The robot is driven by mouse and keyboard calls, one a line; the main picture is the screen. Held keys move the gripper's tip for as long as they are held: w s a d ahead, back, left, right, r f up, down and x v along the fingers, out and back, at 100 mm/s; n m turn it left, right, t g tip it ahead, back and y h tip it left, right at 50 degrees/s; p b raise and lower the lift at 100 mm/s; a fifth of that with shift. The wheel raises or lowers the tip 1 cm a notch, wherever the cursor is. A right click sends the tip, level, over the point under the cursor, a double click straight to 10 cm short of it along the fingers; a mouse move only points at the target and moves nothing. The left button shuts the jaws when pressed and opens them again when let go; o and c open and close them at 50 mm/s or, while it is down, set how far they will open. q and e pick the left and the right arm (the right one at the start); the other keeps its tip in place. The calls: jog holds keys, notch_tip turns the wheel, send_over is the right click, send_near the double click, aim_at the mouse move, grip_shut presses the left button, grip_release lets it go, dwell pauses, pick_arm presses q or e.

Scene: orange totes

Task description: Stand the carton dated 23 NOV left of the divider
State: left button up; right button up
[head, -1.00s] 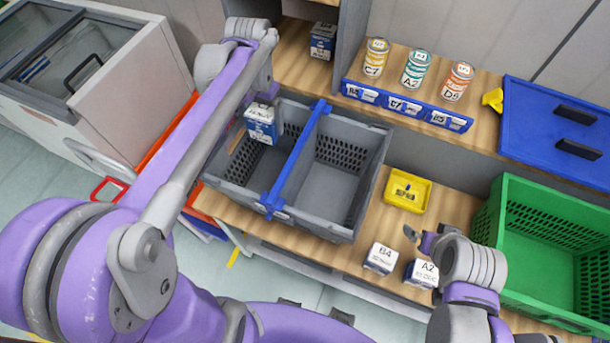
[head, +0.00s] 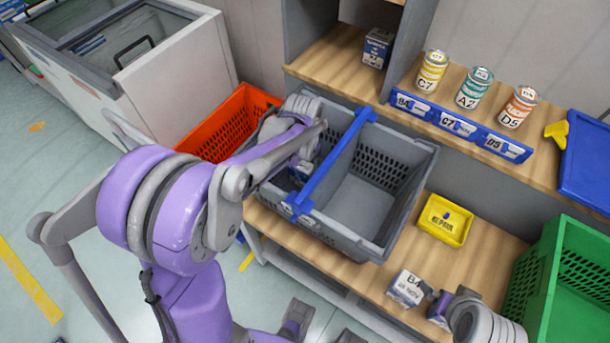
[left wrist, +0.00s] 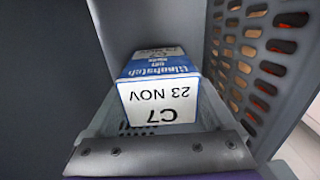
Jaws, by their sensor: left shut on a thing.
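The white and blue carton marked C7, 23 NOV (left wrist: 160,95), is inside the left compartment of the grey tote (head: 375,252), its label end facing the left wrist camera. In the head view only a bit of the carton (head: 299,174) shows below my arm. My left gripper (head: 304,158) is shut on it; the fingertips are mostly hidden. The blue divider (head: 333,165) runs across the tote just right of the gripper. Whether the carton touches the tote floor cannot be told. My right gripper (head: 437,299) is at the lower right, beside a carton; its jaws are unclear.
An orange tote (head: 232,118) is left of the grey one. The right compartment is empty. A B4 carton (head: 407,288), a yellow tray (head: 445,220) and a green crate (head: 575,270) are to the right. Several cans and a blue-labelled carton (head: 376,47) stand on the shelf behind.

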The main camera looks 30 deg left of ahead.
pick_arm(q)
jog(key=shift+f, duration=1.45)
jog(key=shift+f, duration=0.2)
jog(key=o, duration=1.4)
jog(key=shift+r, duration=0.1)
jog(key=shift+r, duration=0.2)
notch_tip(320, 180, up, 12)
jog(key=shift+f+p, duration=0.1)
jog(key=shift+p, duration=0.4)
